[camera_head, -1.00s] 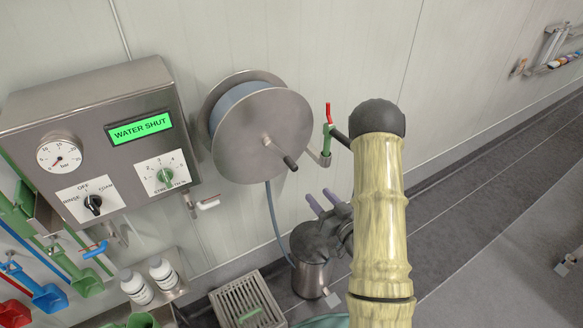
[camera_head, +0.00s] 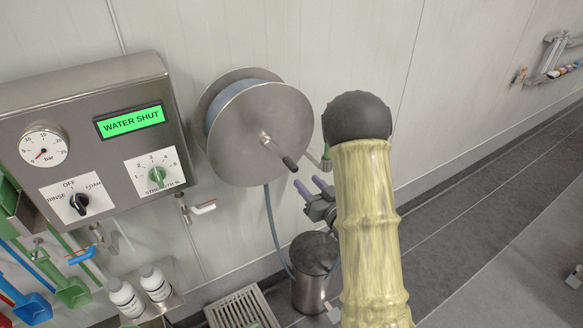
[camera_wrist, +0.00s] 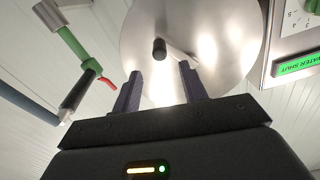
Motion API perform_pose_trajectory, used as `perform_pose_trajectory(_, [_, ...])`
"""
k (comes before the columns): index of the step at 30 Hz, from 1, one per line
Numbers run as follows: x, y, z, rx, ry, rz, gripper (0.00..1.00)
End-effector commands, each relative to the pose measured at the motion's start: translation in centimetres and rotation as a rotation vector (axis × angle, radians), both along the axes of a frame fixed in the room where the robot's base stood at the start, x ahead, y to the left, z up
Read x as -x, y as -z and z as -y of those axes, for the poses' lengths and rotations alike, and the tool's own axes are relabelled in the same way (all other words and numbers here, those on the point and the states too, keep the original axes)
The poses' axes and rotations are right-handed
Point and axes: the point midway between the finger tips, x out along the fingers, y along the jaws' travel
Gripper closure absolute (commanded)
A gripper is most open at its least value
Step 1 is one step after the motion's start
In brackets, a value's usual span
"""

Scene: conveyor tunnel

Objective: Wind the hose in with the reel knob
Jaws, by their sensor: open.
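The steel hose reel (camera_head: 240,130) is on the wall in the head view, with blue-grey hose wound behind its front disc. Its black reel knob (camera_head: 290,163) sticks out on a short crank at the disc's lower right. My gripper (camera_head: 308,190) is just below and right of the knob, apart from it, partly hidden by my arm. In the wrist view my gripper (camera_wrist: 160,85) is open and empty, its two purple-grey fingers pointing at the reel disc (camera_wrist: 215,40). The knob (camera_wrist: 159,48) shows beyond and between the fingertips. The hose (camera_head: 274,225) hangs down from the reel.
A control box (camera_head: 95,130) reading WATER SHUT is left of the reel. A steel canister (camera_head: 312,270) stands below, beside a floor grate (camera_head: 240,308). The wall above the reel is clear.

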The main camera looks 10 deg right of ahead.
Motion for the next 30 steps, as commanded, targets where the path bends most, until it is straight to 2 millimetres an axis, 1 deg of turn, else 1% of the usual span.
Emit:
perform_pose_trajectory(1, [-0.8, -0.3, -0.3, 0.0, -0.003, 0.0, 0.57])
perform_pose_trajectory(12, [-6.7, -0.4, -2.3, 0.0, -0.003, 0.001, 0.57])
perform_pose_trajectory(16, [-8.4, -0.3, -2.8, -0.001, -0.001, 0.0, 0.57])
perform_pose_trajectory(21, [-9.3, -0.1, -3.1, -0.001, 0.0, -0.001, 0.57])
perform_pose_trajectory(28, [-9.3, 0.0, -3.1, -0.001, 0.0, 0.0, 0.57])
perform_pose_trajectory(29, [-9.3, 0.0, -3.1, -0.001, 0.0, 0.0, 0.59])
perform_pose_trajectory(30, [-9.3, -0.1, -3.1, -0.001, 0.0, 0.0, 0.67])
